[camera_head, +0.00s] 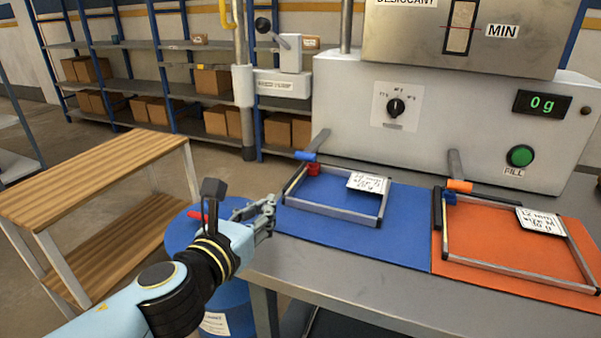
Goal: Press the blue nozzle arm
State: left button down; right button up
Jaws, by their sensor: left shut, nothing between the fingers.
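The blue nozzle arm (306,156) is a short grey bar with a blue collar at its lower end. It slants down from the front of the white machine, above the back left corner of the blue mat (406,222). My left gripper (270,208) is at the left edge of the table, beside the mat. It is shut and empty. It is in front of the blue nozzle arm, to its lower left, and apart from it. My right gripper is out of view.
A metal frame with a label (368,183) lies on the blue mat. A similar nozzle arm with an orange collar (459,186) is above the orange mat (470,279). A blue drum (230,295) stands below my left arm, near a wooden bench (100,165).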

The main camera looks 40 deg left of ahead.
pick_arm(q)
send_near(316, 149)
jog(key=w+f, duration=0.1)
jog(key=w+a+f, duration=0.1)
jog(key=f, duration=0.1)
jog(key=w+a+f, duration=0.1)
jog(key=w+f, duration=0.1)
jog(key=shift+a+f+b, duration=0.1)
jog(key=shift+a+b, duration=0.1)
jog(key=shift+b, duration=0.15)
